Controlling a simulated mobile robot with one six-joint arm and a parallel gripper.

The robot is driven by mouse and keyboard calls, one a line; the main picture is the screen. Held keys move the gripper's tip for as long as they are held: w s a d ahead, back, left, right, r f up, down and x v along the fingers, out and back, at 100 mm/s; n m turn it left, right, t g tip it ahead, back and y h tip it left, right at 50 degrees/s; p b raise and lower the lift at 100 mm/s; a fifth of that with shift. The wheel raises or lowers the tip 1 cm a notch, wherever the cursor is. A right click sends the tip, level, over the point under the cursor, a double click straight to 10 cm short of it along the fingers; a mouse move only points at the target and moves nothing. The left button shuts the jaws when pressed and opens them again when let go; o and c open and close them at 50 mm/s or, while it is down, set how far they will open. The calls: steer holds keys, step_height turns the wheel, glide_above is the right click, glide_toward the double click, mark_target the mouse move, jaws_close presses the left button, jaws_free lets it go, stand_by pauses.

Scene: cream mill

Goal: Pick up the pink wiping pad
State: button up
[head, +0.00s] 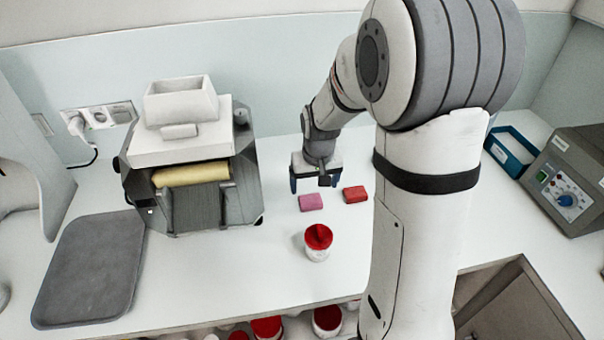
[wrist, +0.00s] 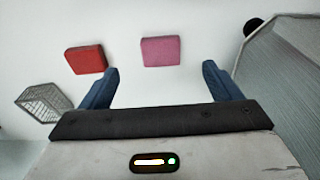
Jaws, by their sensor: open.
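The pink wiping pad (head: 311,202) is a small flat block lying on the white counter, left of a red pad (head: 355,194) in the head view. In the wrist view the pink pad (wrist: 160,51) lies ahead of the gap between my fingers, and the red pad (wrist: 86,59) is to its left. My gripper (head: 318,185) is just behind the pink pad in the head view, with its blue fingers pointing down. In the wrist view my gripper (wrist: 157,77) is open, with nothing between its fingers.
The mill (head: 196,205) with a white hopper stands left of the pads. A red-lidded jar (head: 318,243) stands in front of them. A grey mat (head: 92,268) lies far left. A blue tray (head: 510,151) and a control box (head: 566,180) are at right.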

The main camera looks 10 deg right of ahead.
mark_target(311, 199)
steer(key=shift+w+f, duration=0.6)
steer(key=shift+w, duration=0.2)
steer(key=shift+w+f, duration=0.15)
steer(key=shift+f, duration=0.15)
steer(key=shift+w+f+p, duration=0.2)
steer(key=shift+f+p, duration=0.2)
steer(key=shift+f, duration=0.8)
steer(key=shift+w+f+p, duration=0.2)
steer(key=shift+f+p, duration=0.2)
steer(key=shift+f, duration=0.8)
steer(key=shift+w+f+p, duration=0.2)
steer(key=shift+f+p, duration=0.2)
steer(key=shift+f, duration=0.8)
steer(key=shift+c, duration=0.5)
steer(key=c, duration=1.1)
steer(key=shift+o, duration=0.2)
step_height(311, 199, up, 10)
steer(key=b, duration=0.2)
